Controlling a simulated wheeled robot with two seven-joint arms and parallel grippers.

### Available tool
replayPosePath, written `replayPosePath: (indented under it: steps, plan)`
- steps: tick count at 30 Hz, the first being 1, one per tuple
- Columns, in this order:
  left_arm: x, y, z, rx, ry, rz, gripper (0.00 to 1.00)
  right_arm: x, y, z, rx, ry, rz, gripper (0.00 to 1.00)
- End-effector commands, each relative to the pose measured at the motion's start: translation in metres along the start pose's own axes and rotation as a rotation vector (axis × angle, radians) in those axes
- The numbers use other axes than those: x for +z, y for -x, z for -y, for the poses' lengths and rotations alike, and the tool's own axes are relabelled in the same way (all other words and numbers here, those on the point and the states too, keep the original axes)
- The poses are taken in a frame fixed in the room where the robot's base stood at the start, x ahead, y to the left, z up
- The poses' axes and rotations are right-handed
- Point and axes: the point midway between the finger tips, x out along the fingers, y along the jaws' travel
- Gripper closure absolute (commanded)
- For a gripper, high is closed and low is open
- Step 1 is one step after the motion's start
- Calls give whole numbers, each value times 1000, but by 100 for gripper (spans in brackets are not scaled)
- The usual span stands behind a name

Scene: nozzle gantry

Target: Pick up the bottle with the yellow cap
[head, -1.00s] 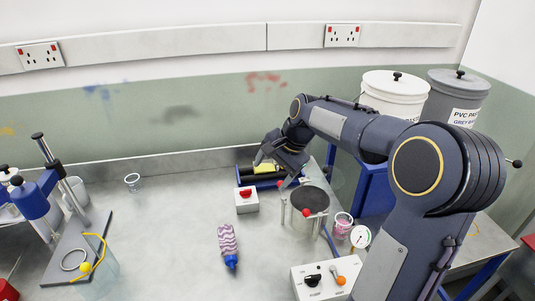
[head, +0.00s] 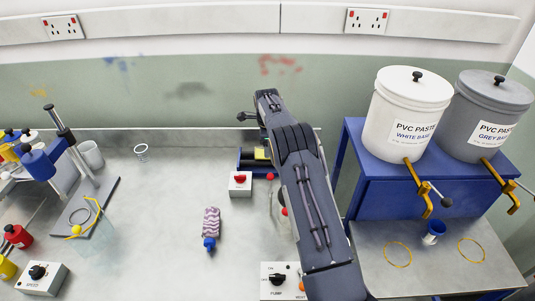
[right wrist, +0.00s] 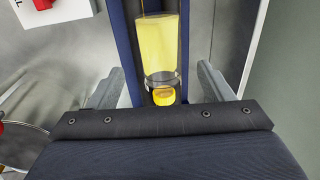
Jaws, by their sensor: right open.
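The bottle with the yellow cap (right wrist: 163,96) shows in the right wrist view, with a clear, yellow-filled body and its cap toward my gripper. It lies in a blue tray (right wrist: 131,70). In the head view only a small yellow part of it (head: 262,154) shows beside my arm. My right gripper (right wrist: 160,75) is open, with one finger on either side of the bottle's cap end and a gap on both sides. My left gripper is in neither current view.
A white box with a red button (head: 240,182) stands just left of the blue tray. A purple-patterned bottle with a blue cap (head: 210,225) lies nearer. A pump box (head: 284,283) is in front. White and grey paste buckets (head: 412,112) stand at right. The table's middle left is clear.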

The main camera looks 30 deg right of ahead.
Motion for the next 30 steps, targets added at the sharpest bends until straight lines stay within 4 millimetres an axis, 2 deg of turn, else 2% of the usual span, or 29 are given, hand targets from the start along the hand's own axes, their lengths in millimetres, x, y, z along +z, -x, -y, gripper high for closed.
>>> replayPosePath:
  steps: [6, 9, 18, 30]
  plan:
    - [5, -10, 5, 0, 0, 0, 64, 2, -36, 0, 1, 1, 0, 26]
    - [7, -13, 6, 0, 0, 0, 64, 2, -46, 0, 0, 2, 1, 26]
    - [7, -13, 6, 0, 0, 0, 64, 2, -50, 1, 0, 2, 2, 26]
    - [7, -13, 6, 0, 0, 0, 64, 2, -49, 1, -1, 2, 2, 77]
